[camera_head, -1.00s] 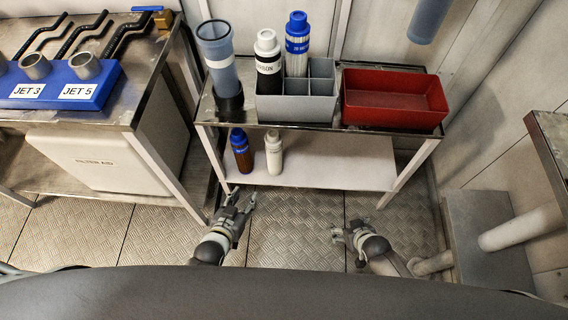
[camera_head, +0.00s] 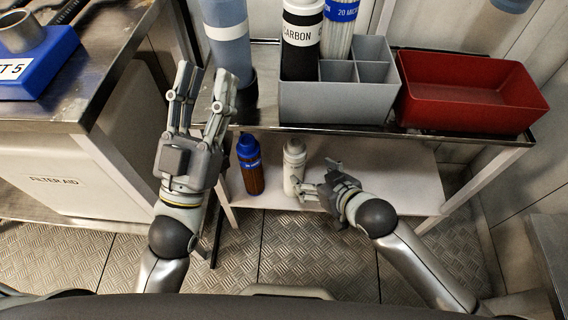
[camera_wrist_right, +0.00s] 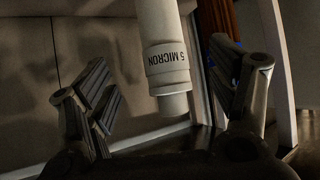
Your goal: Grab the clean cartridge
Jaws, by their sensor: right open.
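A white cartridge (camera_head: 293,165) stands upright on the lower shelf. In the right wrist view the white cartridge (camera_wrist_right: 166,60) shows a "5 MICRON" label and lies between my finger pads, untouched as far as I can see. A brown cartridge with a blue cap (camera_head: 249,165) stands left of it; its brown body (camera_wrist_right: 215,18) is partly hidden in the wrist view. My right gripper (camera_head: 312,178) is open just right of the white cartridge; its open fingers (camera_wrist_right: 170,105) also show in the wrist view. My left gripper (camera_head: 204,85) is open and empty, raised before the blue cylinder.
A grey divided bin (camera_head: 305,103) on the upper shelf holds a black "CARBON" cartridge (camera_head: 300,62) and a white, blue-banded "20 MICRON" one (camera_head: 338,40). A blue cylinder (camera_head: 227,45) stands left of it, a red tray (camera_head: 465,110) right. The lower shelf's right side is clear.

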